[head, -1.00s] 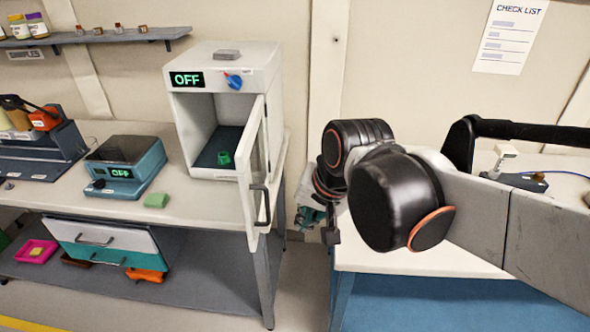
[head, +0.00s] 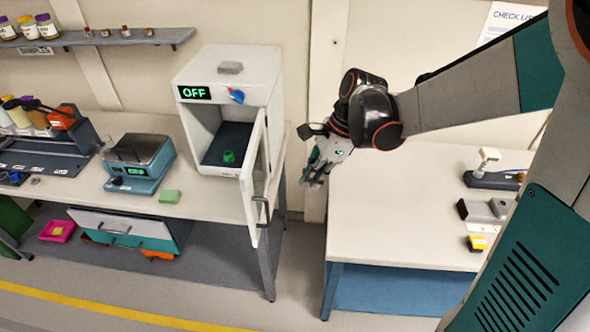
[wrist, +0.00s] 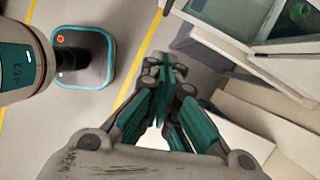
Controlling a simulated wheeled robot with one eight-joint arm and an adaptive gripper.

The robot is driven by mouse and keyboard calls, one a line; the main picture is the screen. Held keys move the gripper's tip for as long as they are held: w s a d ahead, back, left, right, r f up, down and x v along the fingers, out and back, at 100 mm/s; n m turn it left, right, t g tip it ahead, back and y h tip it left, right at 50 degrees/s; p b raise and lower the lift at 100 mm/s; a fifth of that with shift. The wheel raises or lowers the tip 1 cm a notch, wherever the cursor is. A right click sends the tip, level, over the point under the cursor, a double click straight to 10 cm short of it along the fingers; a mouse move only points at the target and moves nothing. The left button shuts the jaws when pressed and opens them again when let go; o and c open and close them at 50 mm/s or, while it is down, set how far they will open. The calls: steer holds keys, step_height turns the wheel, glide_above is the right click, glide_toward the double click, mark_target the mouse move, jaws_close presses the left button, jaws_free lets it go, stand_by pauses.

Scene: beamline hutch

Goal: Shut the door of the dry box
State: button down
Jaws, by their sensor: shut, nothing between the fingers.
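The dry box (head: 203,83) is a white cabinet with a lit OFF display, standing at the right end of the left bench. Its door (head: 255,170) is hinged on the right and stands open toward the front, with a dark handle (head: 263,211) on it. A small green item (head: 229,157) sits inside on the dark floor of the box. My gripper (head: 312,180) is to the right of the door, apart from it, above the gap between the benches. In the wrist view my gripper (wrist: 165,62) has its fingers together and empty. Part of the box and door shows at upper right there.
The left bench (head: 200,198) also carries a scale (head: 138,162) and a green block (head: 170,196). The right bench (head: 390,230) has small devices at its right side. A drawer (head: 125,228) below the left bench stands out. The floor in front is clear.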

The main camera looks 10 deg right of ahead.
steer(key=a+f+b, duration=0.2)
steer(key=a+f, duration=0.5)
steer(key=f, duration=0.1)
steer(key=shift+w+a+f, duration=0.2)
steer(key=shift+w+f, duration=0.1)
steer(key=shift+w, duration=0.1)
steer(key=shift+a, duration=0.1)
